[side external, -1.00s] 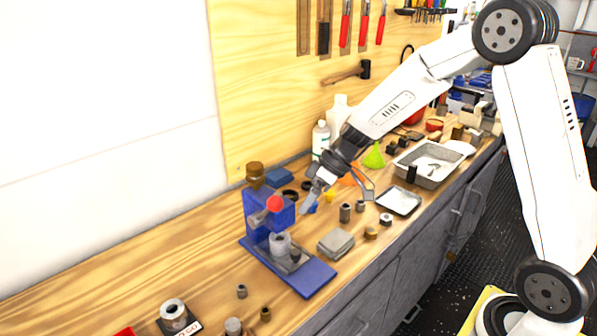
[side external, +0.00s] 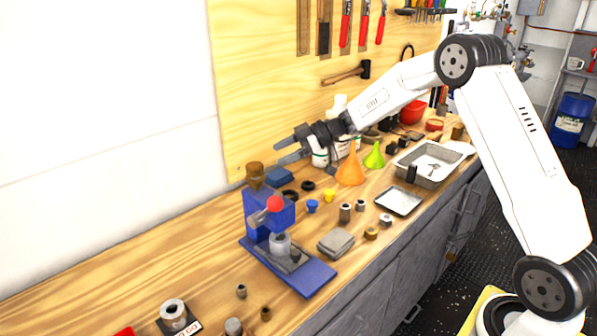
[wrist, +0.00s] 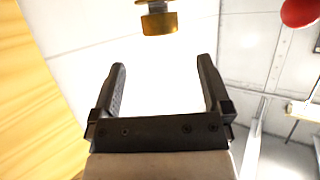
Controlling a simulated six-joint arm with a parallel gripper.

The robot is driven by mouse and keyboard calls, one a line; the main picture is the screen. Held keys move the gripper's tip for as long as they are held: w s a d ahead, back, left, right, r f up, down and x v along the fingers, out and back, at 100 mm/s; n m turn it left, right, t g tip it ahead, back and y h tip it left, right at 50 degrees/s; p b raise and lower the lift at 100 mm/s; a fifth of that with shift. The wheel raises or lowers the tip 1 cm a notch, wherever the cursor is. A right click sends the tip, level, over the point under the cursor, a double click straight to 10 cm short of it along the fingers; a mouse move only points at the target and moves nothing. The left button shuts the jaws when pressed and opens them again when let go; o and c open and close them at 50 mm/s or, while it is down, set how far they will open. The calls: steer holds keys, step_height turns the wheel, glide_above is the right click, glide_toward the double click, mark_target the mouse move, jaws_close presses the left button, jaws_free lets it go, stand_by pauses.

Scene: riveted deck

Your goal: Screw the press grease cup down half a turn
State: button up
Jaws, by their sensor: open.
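The blue press (side external: 255,212) stands on its base plate on the wooden bench, with a red ball (side external: 275,203) on its lever. The brass-brown grease cup (side external: 255,170) sits upright on top of the press. My gripper (side external: 278,151) is open and empty, above and to the right of the cup in the side view, pointing left. The red ball (wrist: 298,12) shows at the top right there. The gripper and cup are apart.
A blue block (side external: 279,175), an orange funnel (side external: 350,170) and a white bottle (side external: 320,150) stand to the right behind the press. A grey block (side external: 336,241) and several small metal parts lie around it. The wooden tool board rises behind. The space left of the cup is clear.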

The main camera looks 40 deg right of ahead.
mark_target(257, 165)
steer(key=shift+w+a, duration=0.1)
steer(key=shift+x, duration=3.8)
steer(key=c, duration=1.3)
